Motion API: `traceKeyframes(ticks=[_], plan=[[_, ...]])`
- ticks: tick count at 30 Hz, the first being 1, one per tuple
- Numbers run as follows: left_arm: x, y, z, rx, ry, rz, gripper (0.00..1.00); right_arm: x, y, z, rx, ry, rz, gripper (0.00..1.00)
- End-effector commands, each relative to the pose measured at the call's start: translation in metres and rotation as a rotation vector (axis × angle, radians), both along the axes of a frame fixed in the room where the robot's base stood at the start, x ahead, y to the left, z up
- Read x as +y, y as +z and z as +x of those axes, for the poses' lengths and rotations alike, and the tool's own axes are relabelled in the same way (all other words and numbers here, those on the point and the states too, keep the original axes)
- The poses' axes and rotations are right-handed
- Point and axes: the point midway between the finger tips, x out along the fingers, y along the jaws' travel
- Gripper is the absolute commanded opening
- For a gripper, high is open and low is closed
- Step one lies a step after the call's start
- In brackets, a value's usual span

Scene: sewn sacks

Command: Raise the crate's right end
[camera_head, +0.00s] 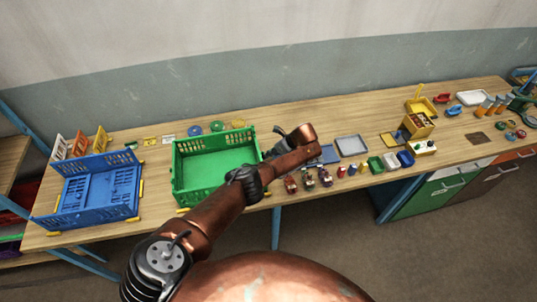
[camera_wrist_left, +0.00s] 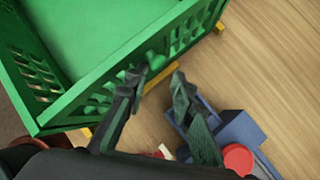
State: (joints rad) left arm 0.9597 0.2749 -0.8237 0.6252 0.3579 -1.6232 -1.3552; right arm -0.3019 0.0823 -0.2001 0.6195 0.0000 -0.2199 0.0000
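The green crate (camera_head: 180,165) stands on the wooden workbench, flat as far as I can see, and looks empty. My left gripper (camera_head: 268,150) is at its right end, with the forearm crossing in front. In the left wrist view, the crate's slotted end wall (camera_wrist_left: 120,72) fills the upper left. There my left gripper (camera_wrist_left: 160,76) has its two dark fingers apart with nothing held between them. One fingertip overlaps the wall near its openings; I cannot tell whether it touches or enters one. The other finger is outside the wall. My right gripper is not in view.
A blue crate (camera_head: 98,190) stands at the left. A blue object (camera_wrist_left: 240,130) with a red round part lies close beside the fingers. Yellow strips (camera_wrist_left: 158,80) lie by the green crate's base. Small bottles, bins and trays (camera_head: 351,146) occupy the bench to the right.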

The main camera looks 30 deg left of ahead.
Motion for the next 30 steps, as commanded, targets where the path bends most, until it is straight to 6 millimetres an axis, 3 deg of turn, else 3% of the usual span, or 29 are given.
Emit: traceKeyframes(ticks=[16,30], plan=[[-0.003,0.009,0.002,-0.004,0.000,0.004,0.21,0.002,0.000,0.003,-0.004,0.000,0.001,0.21],[-0.058,0.079,0.003,-0.003,-0.001,0.001,0.21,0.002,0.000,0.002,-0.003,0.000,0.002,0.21]])
